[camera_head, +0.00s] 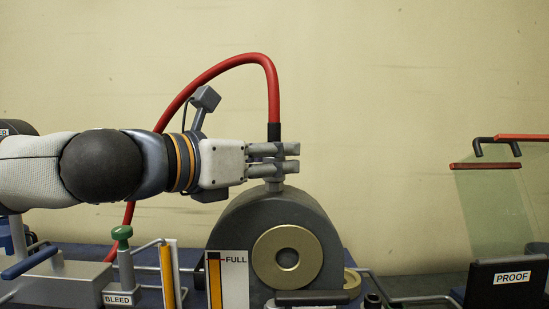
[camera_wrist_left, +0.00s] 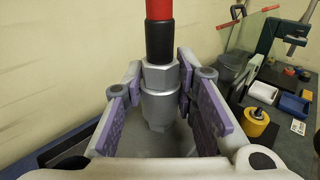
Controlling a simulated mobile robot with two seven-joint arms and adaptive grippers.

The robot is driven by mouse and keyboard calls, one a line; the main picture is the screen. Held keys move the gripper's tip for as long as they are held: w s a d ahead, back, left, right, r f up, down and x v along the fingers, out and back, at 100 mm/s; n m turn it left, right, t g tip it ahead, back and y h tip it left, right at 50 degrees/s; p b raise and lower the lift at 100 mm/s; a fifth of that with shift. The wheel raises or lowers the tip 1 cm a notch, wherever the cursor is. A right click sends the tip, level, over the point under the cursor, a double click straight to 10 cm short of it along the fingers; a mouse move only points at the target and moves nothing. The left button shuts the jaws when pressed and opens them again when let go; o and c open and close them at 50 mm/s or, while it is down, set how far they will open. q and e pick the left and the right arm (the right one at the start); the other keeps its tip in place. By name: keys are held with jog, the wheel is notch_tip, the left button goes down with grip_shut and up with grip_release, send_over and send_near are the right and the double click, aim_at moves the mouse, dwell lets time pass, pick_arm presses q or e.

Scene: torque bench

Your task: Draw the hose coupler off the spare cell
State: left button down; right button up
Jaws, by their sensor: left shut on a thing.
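The hose coupler (camera_wrist_left: 158,100) is a grey metal fitting with hex sections, below the black sleeve of a red hose (camera_head: 210,70). My left gripper (camera_head: 290,158) is shut on it from the left in the head view, just above the cell. In the left wrist view, purple-padded fingers stand on both sides of the coupler, which looks upright. The spare cell (camera_head: 236,229) is a dark grey round body with a brass ring on its front. A short grey neck (camera_head: 275,185) shows between the fingers and the cell's top. Whether coupler and neck are still joined is hidden. My right gripper is not in view.
A green-knobbed BLEED valve (camera_head: 123,258) and a FULL gauge plate (camera_head: 236,284) stand in front at left. A dark PROOF box (camera_head: 507,284) and a clear shield (camera_head: 493,205) stand at right.

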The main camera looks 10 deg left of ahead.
aim_at(274, 129)
pick_arm(q)
jog(key=shift+s+a+r, duration=0.1)
jog(key=shift+r, duration=1.05)
jog(key=shift+r+p, duration=0.4)
jog(key=shift+r, duration=1.5)
